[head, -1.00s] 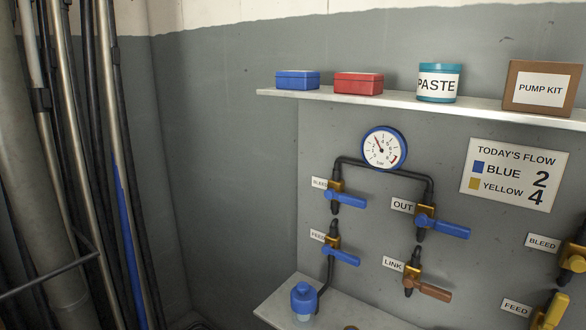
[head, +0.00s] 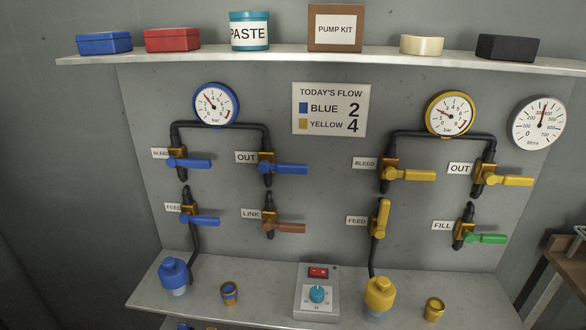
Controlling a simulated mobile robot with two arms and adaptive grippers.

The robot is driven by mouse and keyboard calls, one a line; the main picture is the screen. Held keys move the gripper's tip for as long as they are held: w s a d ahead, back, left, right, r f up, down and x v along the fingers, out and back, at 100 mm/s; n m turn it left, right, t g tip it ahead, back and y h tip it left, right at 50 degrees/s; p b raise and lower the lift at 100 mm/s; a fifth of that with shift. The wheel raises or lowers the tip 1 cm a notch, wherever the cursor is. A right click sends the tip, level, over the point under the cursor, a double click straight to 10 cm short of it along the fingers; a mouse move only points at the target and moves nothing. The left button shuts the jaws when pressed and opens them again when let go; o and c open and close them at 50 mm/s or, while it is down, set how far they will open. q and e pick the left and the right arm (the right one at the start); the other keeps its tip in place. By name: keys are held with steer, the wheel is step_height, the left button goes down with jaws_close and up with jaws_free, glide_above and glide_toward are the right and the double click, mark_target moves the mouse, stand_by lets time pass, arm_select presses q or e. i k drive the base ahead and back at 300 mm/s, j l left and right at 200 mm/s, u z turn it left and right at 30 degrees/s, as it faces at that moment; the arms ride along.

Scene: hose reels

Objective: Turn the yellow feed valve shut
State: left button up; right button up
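The yellow feed valve (head: 382,218) is right of the middle in the head view, beside its FEED label (head: 357,221). Its yellow handle stands upright, in line with the pipe. The pipe runs down from it to the yellow-capped bottle (head: 379,295) on the lower shelf. The yellow bleed valve (head: 407,175) above it and the yellow out valve (head: 505,181) have their handles pointing right, across their pipes. The yellow-rimmed gauge (head: 450,114) sits above. Neither of my grippers is in view.
A green-handled fill valve (head: 487,238) is to the right. Blue valves and a brown link valve (head: 284,228) are to the left. The lower shelf (head: 255,305) holds a blue-capped bottle (head: 174,276) and a switch box (head: 317,292). An upper shelf (head: 280,54) holds boxes and tins.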

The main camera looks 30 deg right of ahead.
mark_target(385, 206)
steer(key=z, duration=1.45)
